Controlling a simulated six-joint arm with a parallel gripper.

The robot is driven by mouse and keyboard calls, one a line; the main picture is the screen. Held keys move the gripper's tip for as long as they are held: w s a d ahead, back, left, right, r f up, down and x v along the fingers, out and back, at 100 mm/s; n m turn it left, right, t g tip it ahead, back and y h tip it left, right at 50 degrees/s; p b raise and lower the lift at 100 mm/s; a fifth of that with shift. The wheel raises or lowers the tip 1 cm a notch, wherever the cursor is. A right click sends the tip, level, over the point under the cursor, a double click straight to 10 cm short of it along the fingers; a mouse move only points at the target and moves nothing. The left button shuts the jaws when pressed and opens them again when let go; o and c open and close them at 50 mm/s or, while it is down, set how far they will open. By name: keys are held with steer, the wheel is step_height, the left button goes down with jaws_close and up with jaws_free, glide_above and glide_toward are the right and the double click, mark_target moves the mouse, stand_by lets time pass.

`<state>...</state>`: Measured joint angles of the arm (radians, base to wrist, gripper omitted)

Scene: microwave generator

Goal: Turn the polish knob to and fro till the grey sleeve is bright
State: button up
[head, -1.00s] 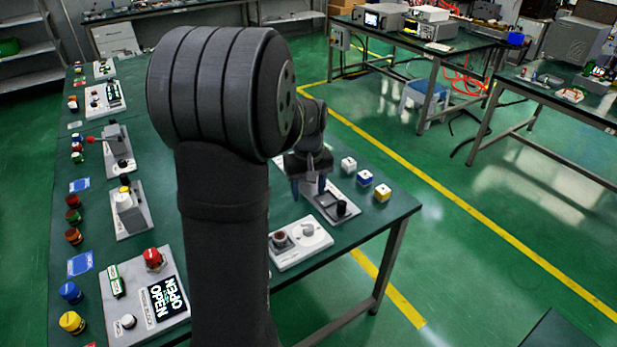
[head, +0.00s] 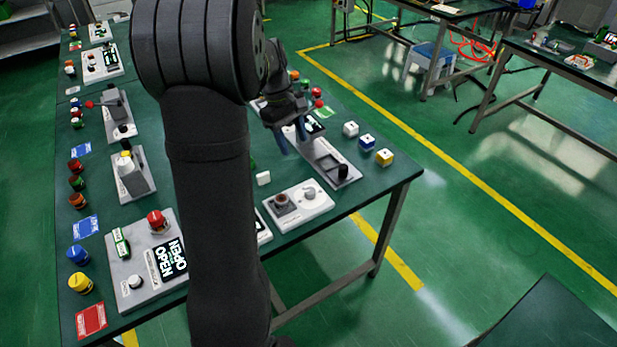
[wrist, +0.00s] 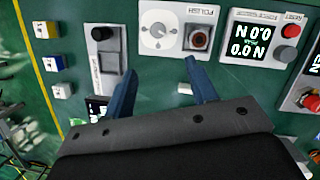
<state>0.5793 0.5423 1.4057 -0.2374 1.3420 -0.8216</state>
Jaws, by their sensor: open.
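The white polish panel (head: 318,208) lies on the green table, right of my arm in the head view. It also shows at the top of the wrist view (wrist: 176,50), its label upside down. Its round pale polish knob (wrist: 158,29) sits beside a dark square holder. In the holder stands a small round piece (wrist: 199,40), dark with a reddish tone, apparently the sleeve; I cannot tell its finish. It also shows in the head view (head: 282,200). My gripper (head: 290,138) is open and empty, its blue fingers (wrist: 161,70) apart from the panel and knob.
A slider panel with a black knob (wrist: 103,34) stands beside the polish panel. A display panel (wrist: 252,45) with red and grey buttons is on the panel's other side. Bare tabletop shows between panels.

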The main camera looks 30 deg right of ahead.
steer(key=w+a+n+g, duration=0.1)
steer(key=w+n, duration=0.1)
glide_toward(310, 190)
steer(key=shift+n+h, duration=0.3)
steer(key=shift+h, duration=0.1)
steer(key=x, duration=0.8)
steer(key=shift+s+a+f, duration=0.15)
steer(key=shift+a+f, duration=0.2)
steer(key=shift+f, duration=0.1)
steer(key=shift+c, duration=0.4)
steer(key=c, duration=0.9)
